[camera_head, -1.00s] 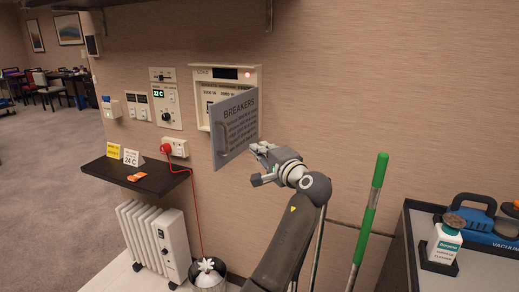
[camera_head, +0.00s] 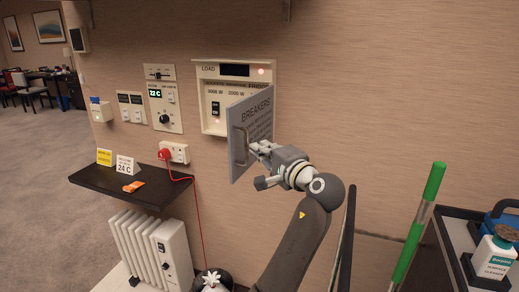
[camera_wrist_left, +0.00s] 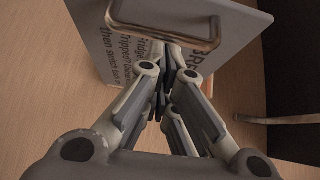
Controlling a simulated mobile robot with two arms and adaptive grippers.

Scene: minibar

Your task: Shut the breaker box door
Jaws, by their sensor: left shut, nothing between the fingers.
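The grey breaker box door (camera_head: 258,118), labelled BREAKERS, stands open, swung out from the cream breaker box (camera_head: 208,98) on the wall. Its bar handle (camera_head: 237,145) is near the free left edge. My left gripper (camera_head: 258,149) is shut and empty, at the lower part of the door close to the handle. In the left wrist view the shut fingers (camera_wrist_left: 165,85) point at the lettered door face (camera_wrist_left: 235,35), with the handle (camera_wrist_left: 165,38) just beyond the tips. I cannot tell whether they touch. My right gripper is not in view.
A black shelf (camera_head: 105,184) with small signs is on the wall at left, above a white radiator (camera_head: 172,250). A green-handled pole (camera_head: 432,182) and a dark cart (camera_head: 445,222) with bottles stand at right.

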